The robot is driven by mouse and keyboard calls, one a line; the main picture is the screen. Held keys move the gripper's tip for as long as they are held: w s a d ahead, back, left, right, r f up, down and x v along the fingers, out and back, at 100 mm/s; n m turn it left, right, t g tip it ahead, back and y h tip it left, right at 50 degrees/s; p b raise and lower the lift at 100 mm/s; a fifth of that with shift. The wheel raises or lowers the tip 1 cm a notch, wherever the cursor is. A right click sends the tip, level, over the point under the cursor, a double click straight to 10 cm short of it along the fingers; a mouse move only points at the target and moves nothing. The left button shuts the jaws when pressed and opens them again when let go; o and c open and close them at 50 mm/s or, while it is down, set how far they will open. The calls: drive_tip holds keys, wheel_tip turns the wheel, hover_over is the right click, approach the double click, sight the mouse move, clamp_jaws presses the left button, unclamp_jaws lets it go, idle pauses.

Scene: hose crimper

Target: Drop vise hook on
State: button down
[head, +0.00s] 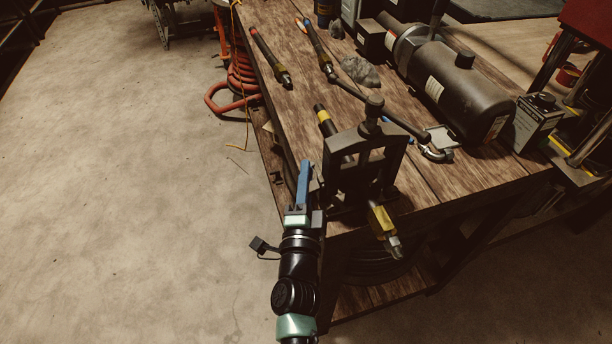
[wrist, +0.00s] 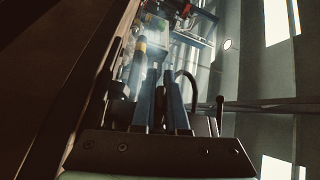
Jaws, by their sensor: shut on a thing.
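The vise (head: 352,165) is a dark upright frame at the near corner of the wooden bench, with a screw and a long bar handle (head: 385,118) on top. A dark hose with a yellow-banded metal fitting (head: 383,222) passes through it. My gripper (head: 305,168) has blue fingers and stands close by the vise's left side. In the wrist view my fingers (wrist: 163,80) are nearly together, with a thin dark piece between them, seemingly the vise hook; its shape is mostly hidden. A dark curved bar (wrist: 190,82) shows just right of the fingers.
Two hose ends (head: 270,58) (head: 318,48) and a grey rag (head: 358,71) lie behind the vise. A red coiled hose (head: 238,85) hangs left. The floor (head: 130,190) to the left is clear.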

drive_tip(key=c, duration=0.9)
unclamp_jaws()
drive_tip(key=shift+c, duration=0.2)
drive_tip(key=s+f, duration=0.1)
drive_tip(key=s, duration=1.2)
drive_tip(key=shift+a+f, duration=0.2)
drive_tip(key=shift+a, duration=0.2)
